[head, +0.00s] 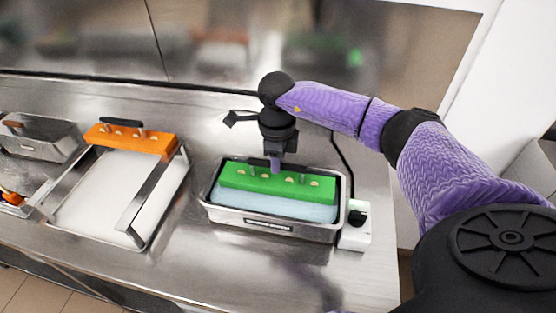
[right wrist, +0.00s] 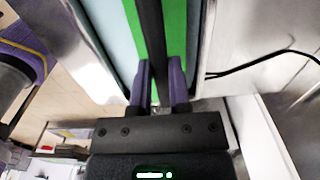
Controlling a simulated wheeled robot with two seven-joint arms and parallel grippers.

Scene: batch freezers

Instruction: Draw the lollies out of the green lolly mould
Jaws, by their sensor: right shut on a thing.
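The green lolly mould (head: 277,183) sits in a metal bath (head: 262,227) of pale blue liquid (head: 275,207), along its far side. Several pale round spots and short grey pegs show on its top. In the right wrist view the mould (right wrist: 176,35) runs beneath a black handle bar (right wrist: 150,40). My right gripper (head: 276,163) comes down over the mould's middle. Its purple fingers (right wrist: 160,85) are shut on the black handle, one on each side. The lower part of the mould is hidden in the bath. My left gripper is not in view.
An orange mould (head: 131,141) with a black handle lies across a metal frame with a white surface (head: 112,195) to the left. Another metal bath (head: 42,145) stands at far left. A white box with a black knob (head: 356,230) adjoins the near bath. The steel front counter is clear.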

